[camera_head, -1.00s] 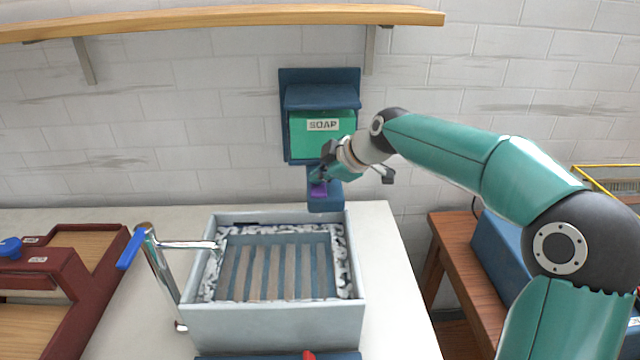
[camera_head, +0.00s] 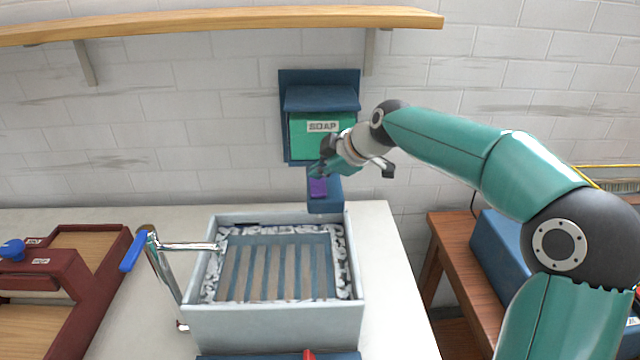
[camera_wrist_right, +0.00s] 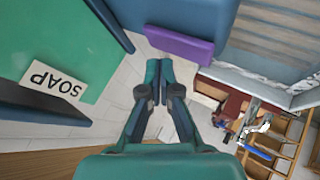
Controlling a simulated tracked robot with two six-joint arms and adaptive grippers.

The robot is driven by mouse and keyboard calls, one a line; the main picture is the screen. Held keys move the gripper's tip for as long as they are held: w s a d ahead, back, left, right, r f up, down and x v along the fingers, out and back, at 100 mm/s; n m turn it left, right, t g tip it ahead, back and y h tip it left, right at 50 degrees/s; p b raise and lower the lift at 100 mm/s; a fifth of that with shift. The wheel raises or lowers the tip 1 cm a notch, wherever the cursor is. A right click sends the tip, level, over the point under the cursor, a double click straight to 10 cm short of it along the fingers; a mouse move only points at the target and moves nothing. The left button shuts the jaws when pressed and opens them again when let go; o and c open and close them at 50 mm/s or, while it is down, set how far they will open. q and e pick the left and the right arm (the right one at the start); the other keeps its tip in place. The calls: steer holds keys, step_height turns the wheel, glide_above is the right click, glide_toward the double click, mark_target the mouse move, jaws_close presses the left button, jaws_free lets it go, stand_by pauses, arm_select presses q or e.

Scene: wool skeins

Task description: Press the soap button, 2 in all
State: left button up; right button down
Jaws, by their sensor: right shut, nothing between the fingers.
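The soap dispenser is a blue wall unit with a green front (camera_head: 308,145) and a SOAP label, mounted on the tiled wall. Below it juts a blue block (camera_head: 326,201) bearing a purple button (camera_head: 318,187), which also shows in the right wrist view (camera_wrist_right: 172,46). My right gripper (camera_head: 316,170) is at the dispenser, just above the purple button. In the right wrist view its closed fingers (camera_wrist_right: 158,66) point towards the button with nothing between them. They look slightly apart from the button there. My left gripper is in neither view.
A pale basin (camera_head: 275,325) with a slatted floor stands on the white counter below the dispenser. A chrome tap with a blue handle (camera_head: 132,251) is at its left. A dark red wooden rack (camera_head: 85,290) lies further left. A wooden shelf (camera_head: 220,17) runs above.

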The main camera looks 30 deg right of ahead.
mark_target(319, 186)
steer(key=shift+r+p, duration=1.8)
steer(key=shift+r, duration=0.75)
